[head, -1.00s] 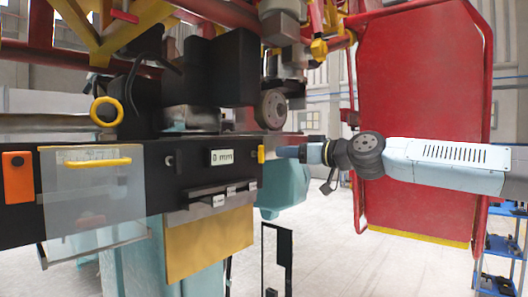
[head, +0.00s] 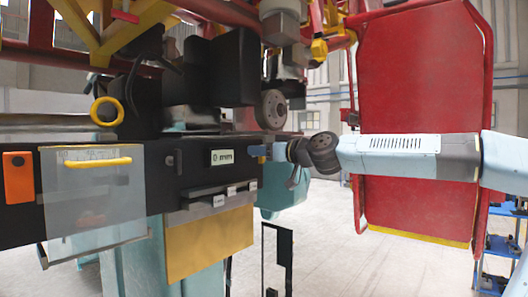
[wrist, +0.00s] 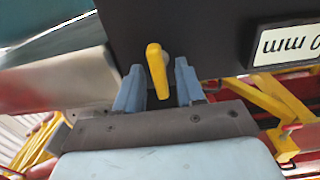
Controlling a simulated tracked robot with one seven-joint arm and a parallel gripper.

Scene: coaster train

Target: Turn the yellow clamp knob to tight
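The yellow clamp knob (wrist: 157,70) is a bar-shaped handle on the black panel (wrist: 205,35). In the wrist view it stands nearly upright, tilted slightly, between the two blue fingers of my gripper (wrist: 158,88). The fingers are open, with a visible gap on each side of the knob. In the head view my gripper (head: 262,150) is at the right end of the black panel, and it hides most or all of the knob there.
A display reading 0 mm (head: 222,157) is left of my gripper on the panel. A clear flap with a yellow handle (head: 97,162) and an orange switch (head: 18,178) are farther left. A brake disc (head: 271,108) hangs above. A red panel (head: 420,110) stands behind my arm.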

